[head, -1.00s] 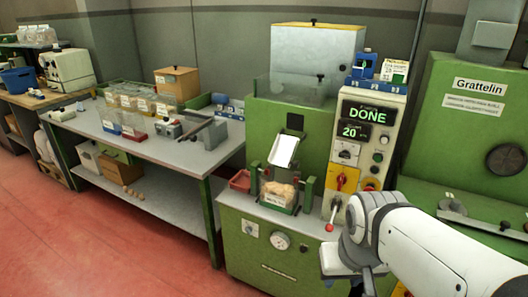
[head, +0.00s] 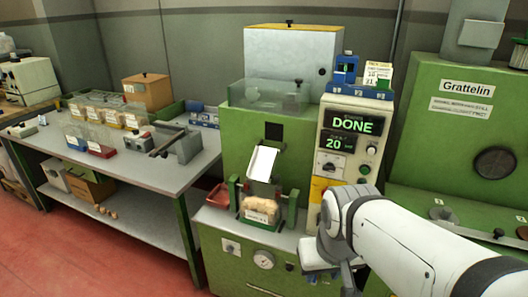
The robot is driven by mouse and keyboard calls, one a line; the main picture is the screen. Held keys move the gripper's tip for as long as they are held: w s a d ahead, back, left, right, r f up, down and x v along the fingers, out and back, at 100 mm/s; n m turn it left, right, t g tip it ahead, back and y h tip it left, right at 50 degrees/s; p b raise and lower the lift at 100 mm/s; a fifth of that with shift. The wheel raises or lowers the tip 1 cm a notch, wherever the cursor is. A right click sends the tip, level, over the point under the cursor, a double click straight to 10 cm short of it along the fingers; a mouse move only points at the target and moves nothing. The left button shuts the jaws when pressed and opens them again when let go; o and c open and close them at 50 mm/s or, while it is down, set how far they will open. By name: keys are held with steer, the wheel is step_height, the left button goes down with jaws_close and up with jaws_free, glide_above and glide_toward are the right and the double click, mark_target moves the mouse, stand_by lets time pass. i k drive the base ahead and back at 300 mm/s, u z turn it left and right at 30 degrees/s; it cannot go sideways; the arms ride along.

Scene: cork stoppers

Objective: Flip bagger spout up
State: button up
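The green bagger (head: 245,125) stands in the middle of the head view. Its spout (head: 262,164) is a white chute on the front, slanting down toward me. A small container of cork stoppers (head: 262,207) sits below the spout's lower end, between two green posts. My white arm comes in from the lower right. Its end, with my gripper (head: 348,278), is low in front of the control panel, right of the spout and apart from it. The fingertips are not clearly shown, so I cannot tell their opening.
The control panel (head: 350,140) reads DONE and 20. A red tray (head: 217,197) lies left of the corks. A grey bench (head: 120,180) with boxes and tools stands left. The green Grattelin machine (head: 430,120) stands right. Red floor is open at front left.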

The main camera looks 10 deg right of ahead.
mark_target(263, 160)
steer(key=i, duration=0.65)
steer(key=u, duration=0.05)
steer(key=k, duration=1.35)
steer(key=u, duration=0.4)
steer(key=i, duration=1.15)
steer(key=z, duration=0.45)
steer(key=i, duration=0.7)
steer(key=z, duration=0.6)
